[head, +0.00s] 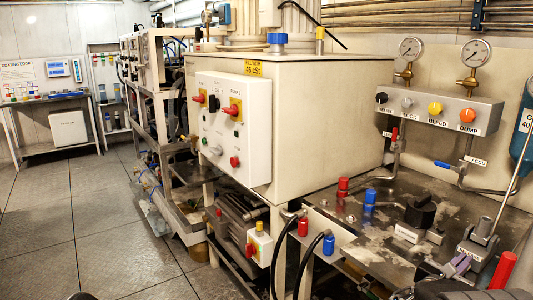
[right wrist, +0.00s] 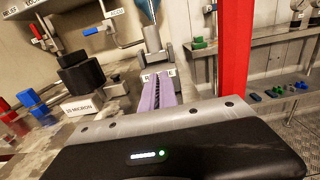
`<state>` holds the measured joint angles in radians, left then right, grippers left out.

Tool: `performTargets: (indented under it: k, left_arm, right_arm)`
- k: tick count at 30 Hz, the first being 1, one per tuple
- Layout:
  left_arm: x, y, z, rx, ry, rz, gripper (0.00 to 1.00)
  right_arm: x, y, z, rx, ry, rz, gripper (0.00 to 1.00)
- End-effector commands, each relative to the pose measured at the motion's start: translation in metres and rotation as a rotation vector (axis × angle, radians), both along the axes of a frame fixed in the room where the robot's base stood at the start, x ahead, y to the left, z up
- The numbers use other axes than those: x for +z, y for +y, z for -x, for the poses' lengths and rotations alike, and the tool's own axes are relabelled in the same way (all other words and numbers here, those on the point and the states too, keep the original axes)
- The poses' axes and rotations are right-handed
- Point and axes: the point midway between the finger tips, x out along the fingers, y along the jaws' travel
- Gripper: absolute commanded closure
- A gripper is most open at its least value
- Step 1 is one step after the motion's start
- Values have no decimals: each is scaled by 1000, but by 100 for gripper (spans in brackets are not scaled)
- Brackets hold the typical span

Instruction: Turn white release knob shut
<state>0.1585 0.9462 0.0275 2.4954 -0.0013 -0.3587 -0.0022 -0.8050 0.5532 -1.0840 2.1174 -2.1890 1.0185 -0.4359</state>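No white release knob shows clearly in either view. A white label (head: 470,250) stands by a grey metal fitting (head: 478,232) at the right of the bench; in the right wrist view the label (right wrist: 146,77) is partly covered by my fingers, with only its end letters showing. My right gripper (head: 460,264) is low in front of this fitting. In the right wrist view its purple fingers (right wrist: 157,92) lie nearly together, with a thin dark line between them, and point at the label. Whatever is directly behind the fingertips is hidden. My left gripper is not in view.
A red bar (right wrist: 234,45) stands close right of my fingers. A black knob on a block (head: 421,211) is to the left, with red (head: 343,187) and blue (head: 370,197) caps beyond. A valve panel (head: 450,105) with several coloured knobs is above. A blue cylinder (head: 525,130) is behind.

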Motion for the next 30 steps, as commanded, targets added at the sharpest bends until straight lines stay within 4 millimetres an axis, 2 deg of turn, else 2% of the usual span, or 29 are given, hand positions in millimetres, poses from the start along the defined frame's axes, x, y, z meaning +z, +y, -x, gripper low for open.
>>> performTargets:
  k: [16,30]
  left_arm:
    - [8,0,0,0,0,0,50]
    - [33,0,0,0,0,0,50]
  right_arm:
    - [6,4,2,1,-3,2,100]
    - [7,47,32,1,-3,4,100]
